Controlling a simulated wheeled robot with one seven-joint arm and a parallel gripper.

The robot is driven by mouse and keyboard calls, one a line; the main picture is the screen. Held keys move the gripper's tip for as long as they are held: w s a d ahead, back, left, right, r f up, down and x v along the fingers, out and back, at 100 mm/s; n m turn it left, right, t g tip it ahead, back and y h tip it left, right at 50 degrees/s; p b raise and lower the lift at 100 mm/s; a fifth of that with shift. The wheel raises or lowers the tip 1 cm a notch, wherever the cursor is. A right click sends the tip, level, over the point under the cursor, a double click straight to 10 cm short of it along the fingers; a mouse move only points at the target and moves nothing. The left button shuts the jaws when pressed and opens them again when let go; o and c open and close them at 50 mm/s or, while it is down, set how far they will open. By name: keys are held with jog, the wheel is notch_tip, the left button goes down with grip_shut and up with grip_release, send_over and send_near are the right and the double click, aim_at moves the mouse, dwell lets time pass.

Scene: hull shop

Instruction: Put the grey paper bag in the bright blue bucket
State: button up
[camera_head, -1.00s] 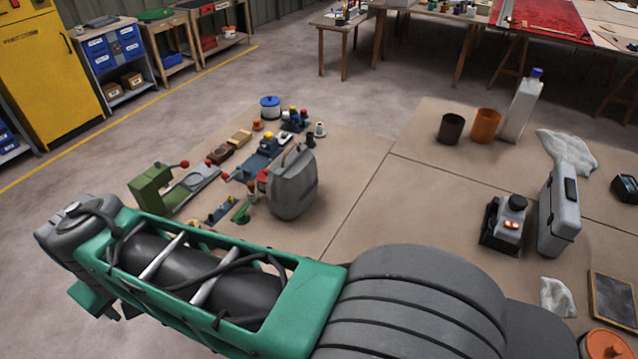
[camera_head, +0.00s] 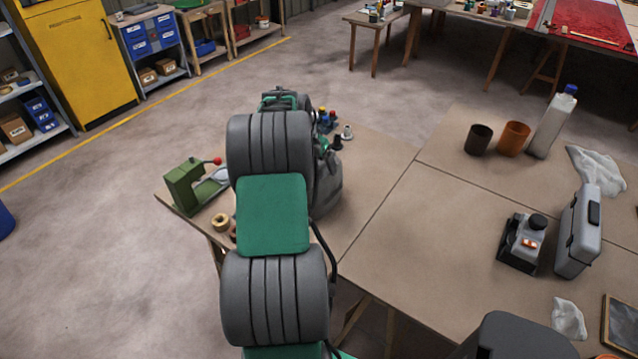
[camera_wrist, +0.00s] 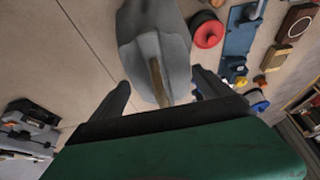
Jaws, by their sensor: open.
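The grey paper bag (camera_head: 330,185) stands on the brown table in the head view, mostly hidden behind my arm. In the wrist view the bag (camera_wrist: 150,30) lies ahead of my gripper (camera_wrist: 159,78), with its tan handle strip between the two dark fingers. The fingers are open, one on each side of the bag's top; I cannot tell whether they touch it. In the head view my arm hides the fingers. A blue rounded object (camera_head: 5,220), cut off by the left edge, sits low by the floor; I cannot tell whether it is the bright blue bucket.
A green press (camera_head: 186,187) and a wooden ring (camera_head: 220,222) stand left of my arm. In the wrist view a red ring (camera_wrist: 208,32) and blue tools (camera_wrist: 238,42) lie close right of the bag. Cups, a bottle (camera_head: 553,122) and a grey case (camera_head: 578,230) stand farther right.

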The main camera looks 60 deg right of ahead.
jog(key=shift+d+f, duration=0.2)
jog(key=shift+f, duration=0.2)
jog(key=shift+c, duration=0.4)
grip_shut()
jog(key=shift+r, duration=0.15)
dwell(0.3)
